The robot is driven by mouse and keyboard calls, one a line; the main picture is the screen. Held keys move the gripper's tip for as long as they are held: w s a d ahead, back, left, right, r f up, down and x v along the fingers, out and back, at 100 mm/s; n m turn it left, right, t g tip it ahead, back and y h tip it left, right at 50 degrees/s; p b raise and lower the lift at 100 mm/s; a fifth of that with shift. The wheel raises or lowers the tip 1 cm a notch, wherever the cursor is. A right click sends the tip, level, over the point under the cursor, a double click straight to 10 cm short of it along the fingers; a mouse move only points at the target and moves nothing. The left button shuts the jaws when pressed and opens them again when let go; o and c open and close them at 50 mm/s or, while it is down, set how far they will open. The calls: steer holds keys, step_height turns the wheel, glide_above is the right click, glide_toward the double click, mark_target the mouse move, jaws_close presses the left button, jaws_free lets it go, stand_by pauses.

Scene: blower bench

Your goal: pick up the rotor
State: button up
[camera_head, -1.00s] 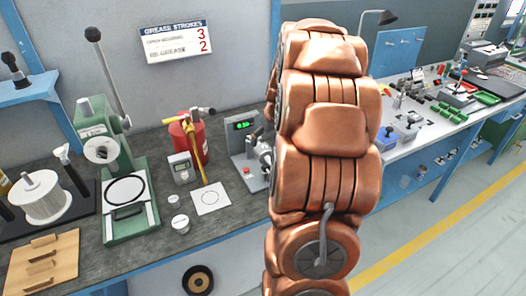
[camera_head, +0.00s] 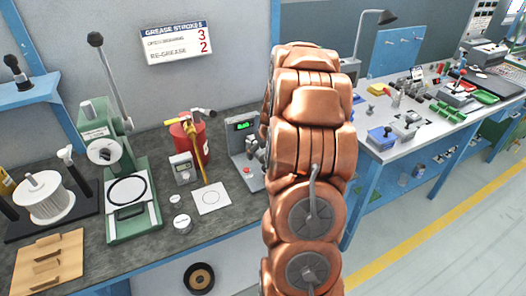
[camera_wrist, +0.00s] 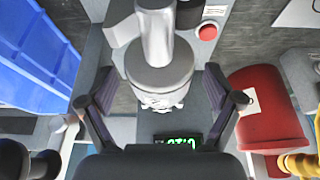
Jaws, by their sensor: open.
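A grey metal part (camera_wrist: 160,72), with a narrow neck, a wide round collar and a pale, uneven end, sits at the grey station; it may be the rotor, but I cannot tell for sure. My gripper (camera_wrist: 163,108) is open in the wrist view, one dark finger on each side of this part, with visible gaps. In the head view, the grey station (camera_head: 241,150) has a green-lit display and is partly hidden by my arm. My gripper is hidden behind my arm there.
A red canister (camera_head: 186,142) with a yellow-handled tool stands left of the station; it also shows in the wrist view (camera_wrist: 262,105). A green lever press (camera_head: 128,205) and a white spool-like part (camera_head: 45,200) are farther left. A blue bin (camera_wrist: 35,55) is close by.

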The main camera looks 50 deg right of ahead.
steer(key=shift+c, duration=0.3)
jaws_close()
stand_by(0.6)
